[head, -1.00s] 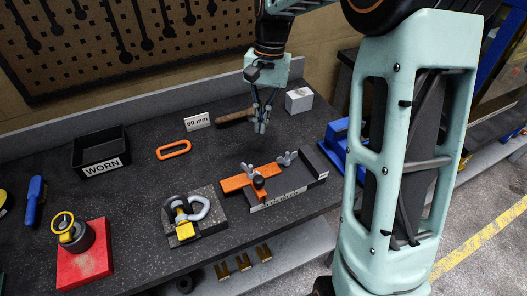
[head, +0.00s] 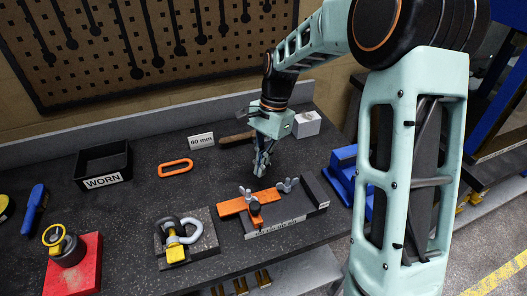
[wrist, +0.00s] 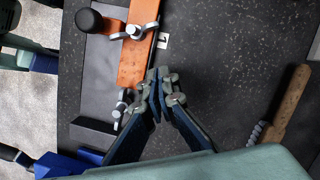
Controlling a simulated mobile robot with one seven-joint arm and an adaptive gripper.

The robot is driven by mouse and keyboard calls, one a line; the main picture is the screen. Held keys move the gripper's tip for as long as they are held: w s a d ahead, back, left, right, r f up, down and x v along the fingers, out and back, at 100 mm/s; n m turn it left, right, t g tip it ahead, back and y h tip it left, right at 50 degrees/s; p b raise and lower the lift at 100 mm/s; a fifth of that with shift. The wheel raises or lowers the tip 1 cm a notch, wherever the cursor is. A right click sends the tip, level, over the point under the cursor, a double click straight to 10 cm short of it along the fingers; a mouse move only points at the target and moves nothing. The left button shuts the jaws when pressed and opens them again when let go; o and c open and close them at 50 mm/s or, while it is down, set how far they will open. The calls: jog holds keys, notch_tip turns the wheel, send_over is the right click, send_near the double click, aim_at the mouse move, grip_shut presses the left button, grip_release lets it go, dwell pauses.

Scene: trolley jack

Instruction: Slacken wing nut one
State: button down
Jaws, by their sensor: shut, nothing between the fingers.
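A dark fixture (head: 290,221) with an orange clamp bar (head: 232,207) lies on the bench. A grey wing nut (head: 247,193) sits on the orange bar near a black knob (head: 254,206). In the wrist view this wing nut (wrist: 135,31) has a small white tag (wrist: 162,41) beside it that seems to read 1. A second wing nut (head: 287,185) stands further right; it also shows in the wrist view (wrist: 122,105), partly hidden by my finger. My gripper (head: 261,170) is shut and empty, just behind and above the fixture, apart from both wing nuts.
A wooden-handled tool (head: 236,137), a grey block (head: 306,124) and a 60 mm sign (head: 201,141) are at the back. An orange ring (head: 175,167), a WORN bin (head: 103,165), a shackle (head: 202,236) and a red block (head: 72,266) lie left. A blue object (head: 343,169) stands right.

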aim_at(249, 197)
jog(key=shift+x, duration=1.05)
jog(key=shift+s+a+p, duration=0.3)
jog(key=shift+s+a, duration=1.05)
jog(key=shift+a, duration=0.05)
jog(key=shift+a+n, duration=0.3)
jog(key=shift+n, duration=0.8)
jog(key=n, duration=0.1)
jog(key=a+n+h+p, duration=0.1)
jog(key=n, duration=0.1)
jog(key=shift+s+g, duration=0.1)
jog(key=shift+g, duration=0.2)
jog(key=n, duration=0.2)
jog(key=n+h, duration=0.1)
jog(key=n, duration=0.1)
jog(key=a+n, duration=0.1)
jog(key=n, duration=0.1)
jog(key=shift+s+a, duration=0.1)
jog(key=shift+s, duration=0.4)
jog(key=shift+a, duration=0.1)
